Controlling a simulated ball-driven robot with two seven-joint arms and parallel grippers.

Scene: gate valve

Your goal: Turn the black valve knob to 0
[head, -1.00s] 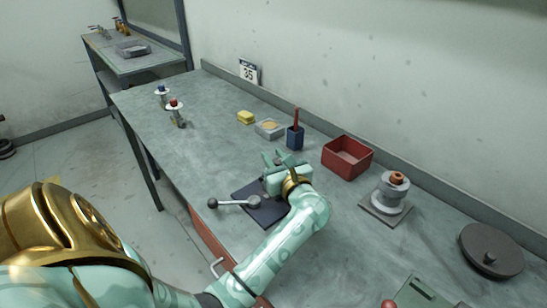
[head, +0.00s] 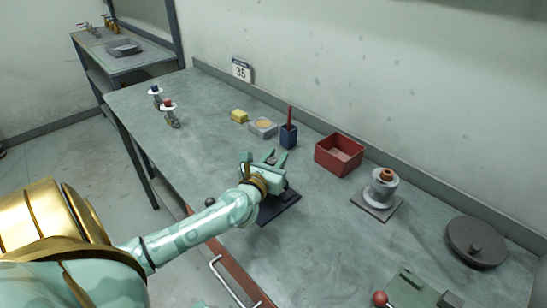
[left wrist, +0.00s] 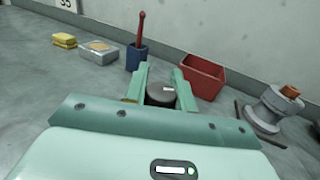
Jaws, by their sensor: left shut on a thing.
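The black valve knob (left wrist: 160,95) sits between the fingers of my left gripper in the left wrist view, with a small pale mark on its top. My left gripper (head: 276,158) is shut on the knob. In the head view the gripper and wrist hide most of the knob. A dark base plate (head: 281,208) shows on the bench below the gripper. A lever with a black ball end (head: 209,202) sticks out to the left, its rod mostly behind my forearm. No 0 mark can be read. My right gripper is not in view.
A blue holder (head: 288,136) with a red stick, a grey box (head: 263,128) and a yellow sponge (head: 239,116) stand behind. A red bin (head: 335,165) and a grey fitting (head: 381,190) stand to the right. The bench at left is mostly clear.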

